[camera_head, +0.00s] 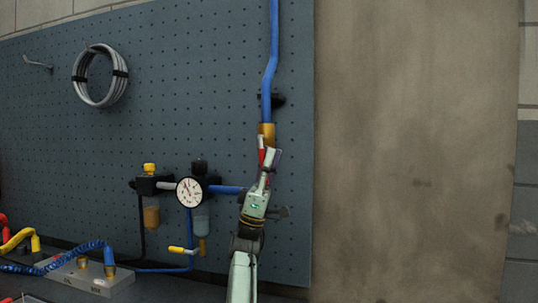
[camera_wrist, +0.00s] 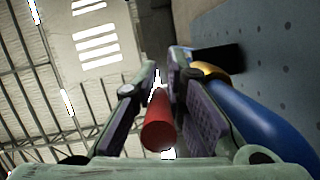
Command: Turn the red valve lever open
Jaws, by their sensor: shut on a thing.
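The red valve lever (camera_head: 262,156) stands roughly upright below the brass valve fitting (camera_head: 266,130) on the vertical blue pipe (camera_head: 270,65), near the pegboard's right edge. My gripper (camera_head: 269,158) reaches up to it from below and is shut on the lever, partly hiding it. In the wrist view, the round red end of the lever (camera_wrist: 158,124) lies between the two dark finger pads of my gripper (camera_wrist: 157,105). The brass fitting (camera_wrist: 210,70) and blue pipe (camera_wrist: 257,125) pass close beside the right finger.
A pressure gauge (camera_head: 190,191) with filter bowls is left of my gripper. A coiled grey cable (camera_head: 100,76) hangs on the pegboard (camera_head: 180,110). A manifold block (camera_head: 85,278) with blue and yellow hoses sits lower left. The bare wall (camera_head: 420,150) at right is clear.

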